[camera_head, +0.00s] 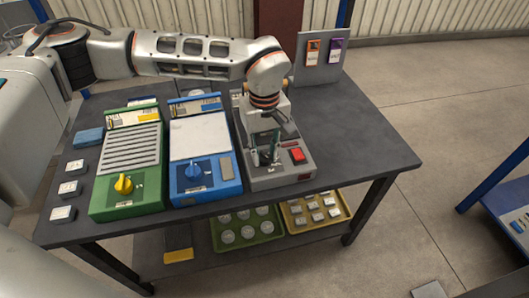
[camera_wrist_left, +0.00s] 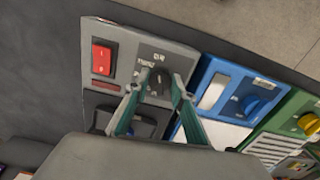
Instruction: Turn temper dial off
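A grey unit (camera_head: 294,174) stands on the dark table, with a red switch (camera_head: 297,156) on its front right. The left wrist view shows a black dial (camera_wrist_left: 160,84) on this grey unit's panel, beside the red rocker switch (camera_wrist_left: 102,58). The small label at the dial is too blurred to read surely. My left gripper (camera_head: 265,157) points down over the unit's front. In the left wrist view its green fingers (camera_wrist_left: 160,80) are apart, one on each side of the dial; I cannot tell whether they touch it. In the head view the gripper hides the dial. My right gripper is not in view.
A blue unit (camera_head: 205,190) and a green unit (camera_head: 128,200), with blue and yellow knobs, stand left of the grey unit. A panel with orange and purple cards (camera_head: 322,70) stands behind. The table (camera_head: 360,155) is clear at right. Green and yellow trays sit on the lower shelf.

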